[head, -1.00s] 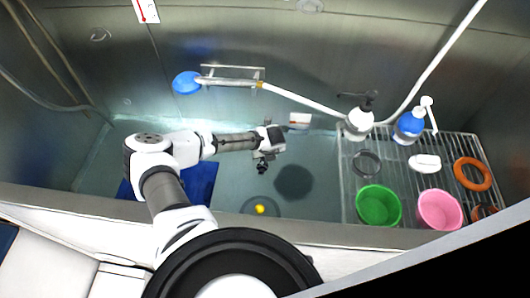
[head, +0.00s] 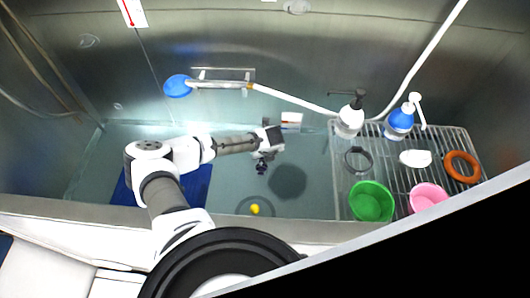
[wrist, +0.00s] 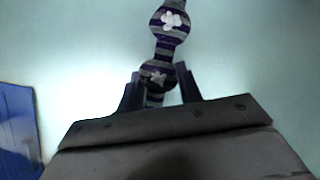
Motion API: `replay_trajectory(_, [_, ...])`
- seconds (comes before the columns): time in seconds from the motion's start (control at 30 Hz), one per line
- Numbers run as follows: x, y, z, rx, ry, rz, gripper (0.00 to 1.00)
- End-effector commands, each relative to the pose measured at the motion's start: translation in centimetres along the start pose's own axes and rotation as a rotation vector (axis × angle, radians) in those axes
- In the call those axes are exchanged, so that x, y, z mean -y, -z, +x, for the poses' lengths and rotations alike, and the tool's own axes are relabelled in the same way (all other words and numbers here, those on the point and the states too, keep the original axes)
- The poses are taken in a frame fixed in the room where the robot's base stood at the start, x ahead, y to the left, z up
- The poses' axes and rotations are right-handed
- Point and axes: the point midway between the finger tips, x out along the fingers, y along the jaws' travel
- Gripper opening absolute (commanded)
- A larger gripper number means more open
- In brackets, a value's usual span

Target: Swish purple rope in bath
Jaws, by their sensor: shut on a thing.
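My gripper (head: 262,160) hangs over the bath (head: 225,185) in the head view, with its jaws pointing down. In the wrist view my gripper (wrist: 160,88) is shut on the purple rope (wrist: 170,28), which has grey and purple bands and white patterned knots. The rope stretches away from the jaws, its far end cut off by the top edge. In the head view the rope (head: 261,168) is only a small dark bit under the gripper. I cannot tell whether it touches the water.
A yellow ball (head: 255,209) lies on the bath floor right of a blue mat (head: 190,188). A wire rack (head: 398,170) on the right holds a green bowl (head: 371,201), a pink bowl (head: 429,198), an orange ring (head: 462,166) and pump bottles. A blue shower head (head: 177,86) hangs on the wall.

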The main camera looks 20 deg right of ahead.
Motion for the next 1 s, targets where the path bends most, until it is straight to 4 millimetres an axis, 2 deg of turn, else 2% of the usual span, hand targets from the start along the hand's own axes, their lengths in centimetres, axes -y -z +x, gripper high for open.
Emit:
replay_trajectory(0.3, [-3.7, -1.4, 0.5, 0.000, -0.002, -0.002, 0.11])
replay_trajectory(0.53, [-5.1, -1.9, 0.8, 0.000, 0.000, 0.000, 0.11])
replay_trajectory(0.67, [-4.6, -1.7, 0.7, -0.001, 0.002, 0.002, 0.11])
replay_trajectory(1.0, [-0.8, -0.2, 0.1, -0.002, 0.001, 0.003, 0.10])
